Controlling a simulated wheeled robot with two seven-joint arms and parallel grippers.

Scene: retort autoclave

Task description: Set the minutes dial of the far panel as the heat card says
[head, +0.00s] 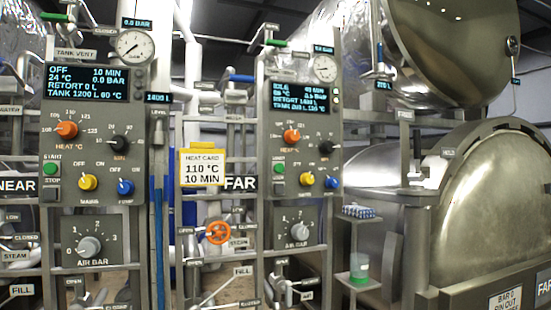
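The far panel (301,205) stands right of centre, beside a FAR sign (240,183). Its black minutes dial (326,148) is at the upper right, beside an orange heat dial (291,135). Its small display (300,97) shows a minutes figure that looks like 40 but is too small to read surely. The yellow-framed heat card (202,168) hangs between the two panels and reads 110 °C, 10 MIN. Neither of my grippers is in view.
The near panel (52,222) at left has similar dials; its display (88,83) reads OFF, 10 MIN. Pipes and an orange valve wheel (218,232) lie between the panels. A shelf with a green-based jar (359,268) and a large steel retort (495,210) are at right.

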